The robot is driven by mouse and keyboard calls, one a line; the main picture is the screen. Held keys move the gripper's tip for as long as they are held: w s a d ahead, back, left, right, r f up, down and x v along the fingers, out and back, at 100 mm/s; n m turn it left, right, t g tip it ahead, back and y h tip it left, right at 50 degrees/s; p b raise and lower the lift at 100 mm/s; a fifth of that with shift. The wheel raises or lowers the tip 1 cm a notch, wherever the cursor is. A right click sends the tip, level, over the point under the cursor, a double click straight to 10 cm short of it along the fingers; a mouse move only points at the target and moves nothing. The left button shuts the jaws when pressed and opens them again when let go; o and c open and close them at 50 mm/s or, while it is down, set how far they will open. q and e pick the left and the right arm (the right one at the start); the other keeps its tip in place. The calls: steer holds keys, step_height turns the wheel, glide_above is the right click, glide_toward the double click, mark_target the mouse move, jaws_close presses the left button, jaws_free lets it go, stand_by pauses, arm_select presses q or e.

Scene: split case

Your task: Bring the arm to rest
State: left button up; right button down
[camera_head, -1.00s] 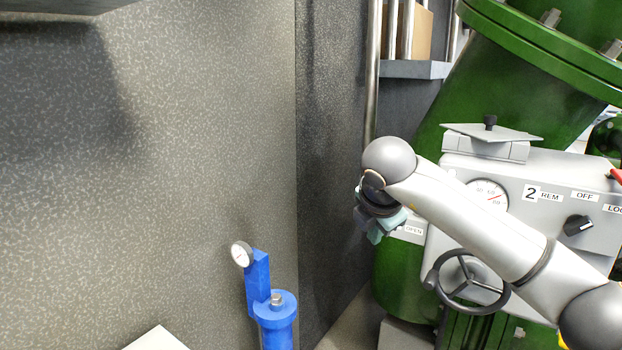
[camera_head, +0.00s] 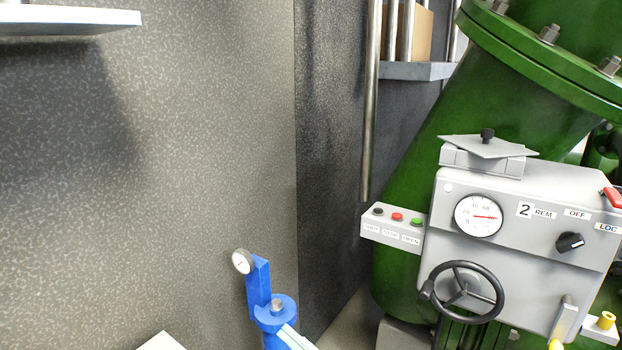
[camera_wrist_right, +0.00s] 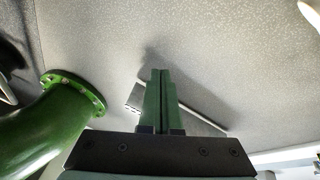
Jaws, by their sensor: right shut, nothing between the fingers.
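The rest of the right arm is out of that view. In the right wrist view the two green fingers (camera_wrist_right: 161,78) lie together, shut and empty. My left gripper is in neither view.
The grey control box (camera_head: 525,240) with gauge, knob and handwheel (camera_head: 497,292) stands at right, before a green pipe (camera_head: 465,125). A button box (camera_head: 393,228) sticks out on its left. A speckled wall (camera_head: 210,130) fills the left. A shelf (camera_head: 65,22) is top left.

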steer(key=s+d+f+m+t+h+p, duration=0.1)
steer(key=s+d+f+m+h, duration=0.1)
steer(key=d+f+m+h, duration=0.5)
steer(key=s+d+f+m+t+h+p, duration=0.1)
steer(key=s+d+f+m+h, duration=0.2)
steer(key=d+f+m+h, duration=0.45)
steer(key=s+d+f+g, duration=0.2)
steer(key=s+f, duration=0.4)
steer(key=s, duration=0.1)
steer(key=s+d+f+g, duration=0.3)
steer(key=s+f, duration=0.4)
steer(key=shift+f+g+h, duration=0.25)
steer(key=shift+g+h, duration=0.05)
steer(key=shift+h, duration=0.15)
